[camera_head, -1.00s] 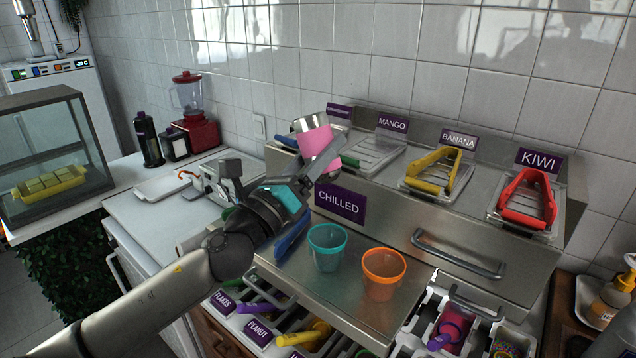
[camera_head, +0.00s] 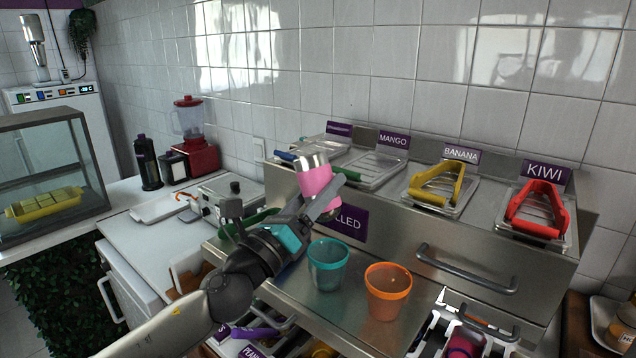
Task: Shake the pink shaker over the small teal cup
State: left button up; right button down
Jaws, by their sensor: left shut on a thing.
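The pink shaker (camera_head: 316,181) with a metal end is held by my left gripper (camera_head: 312,208), which is shut on it. The shaker is tilted, its metal end up and to the left, in front of the chilled cabinet. The small teal cup (camera_head: 327,268) stands upright on the steel shelf, below and slightly right of the shaker. The shaker is apart from the cup. The lower end of the shaker is partly hidden by the gripper. My right gripper is not in view.
An orange cup (camera_head: 387,293) stands right of the teal cup. Behind are topping trays with yellow tongs (camera_head: 437,185) and red tongs (camera_head: 538,210). The cabinet's drawer handle (camera_head: 466,273) sticks out at the right. Open topping drawers lie below the shelf.

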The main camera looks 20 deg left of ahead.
pick_arm(q)
jog(key=shift+r, duration=0.1)
notch_tip(320, 180, up, 8)
jog(key=p, duration=0.8)
dwell(0.4)
dwell(0.5)
notch_tip(320, 180, down, 8)
jog(key=b, duration=0.7)
jog(key=shift+f+b, duration=0.2)
jog(key=shift+b, duration=0.2)
jog(key=shift+r, duration=0.15)
dwell(0.4)
